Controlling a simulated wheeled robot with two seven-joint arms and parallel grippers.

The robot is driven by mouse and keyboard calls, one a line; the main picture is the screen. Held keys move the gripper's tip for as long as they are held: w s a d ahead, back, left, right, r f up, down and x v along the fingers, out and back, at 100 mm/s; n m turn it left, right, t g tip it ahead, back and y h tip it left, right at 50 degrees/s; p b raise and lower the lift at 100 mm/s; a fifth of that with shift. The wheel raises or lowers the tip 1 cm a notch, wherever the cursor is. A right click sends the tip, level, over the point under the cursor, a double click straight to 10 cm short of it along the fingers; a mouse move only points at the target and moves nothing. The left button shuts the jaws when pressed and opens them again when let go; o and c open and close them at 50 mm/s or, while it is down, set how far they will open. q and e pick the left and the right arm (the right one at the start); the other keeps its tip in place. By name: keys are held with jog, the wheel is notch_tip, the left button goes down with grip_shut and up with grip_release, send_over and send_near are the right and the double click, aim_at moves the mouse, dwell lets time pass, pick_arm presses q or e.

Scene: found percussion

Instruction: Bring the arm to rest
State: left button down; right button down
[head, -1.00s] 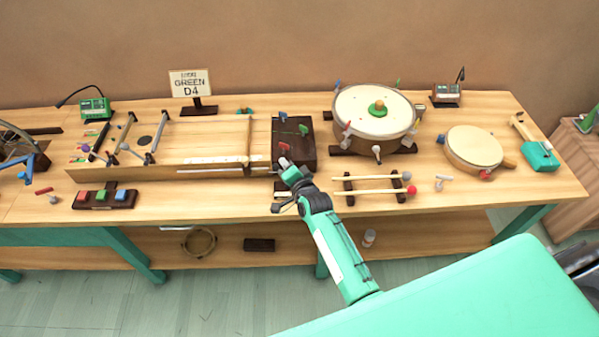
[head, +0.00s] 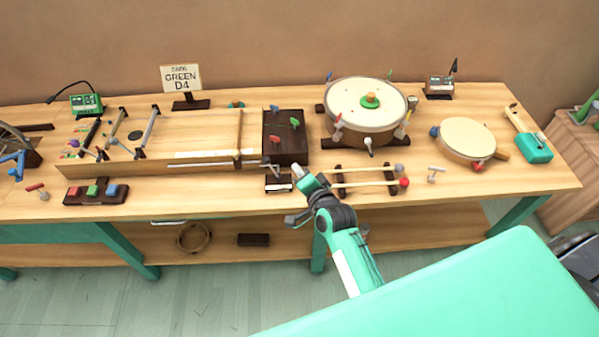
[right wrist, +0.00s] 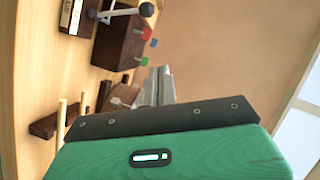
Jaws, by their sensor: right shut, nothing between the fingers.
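My right arm reaches in from the lower right in the head view. Its right gripper (head: 298,172) is shut and empty, near the table's front edge, just in front of the dark wooden box with coloured pegs (head: 286,150). In the right wrist view the shut jaws (right wrist: 158,85) show as grey fingers beyond my green wrist housing, with nothing held. The dark box (right wrist: 118,42) and its pegs lie up and to the left of them there. My left gripper is not in view.
A long zither-like board (head: 200,160) lies left of the box. A drum (head: 345,105) and a smaller drum (head: 462,140) stand to the right. Two mallets on a rack (head: 338,185) lie close beside the gripper. Free floor (head: 220,300) shows in front of the table (head: 230,206).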

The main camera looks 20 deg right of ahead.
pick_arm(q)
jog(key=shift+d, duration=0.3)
pick_arm(e)
jog(key=shift+d, duration=0.1)
jog(key=shift+f, duration=0.1)
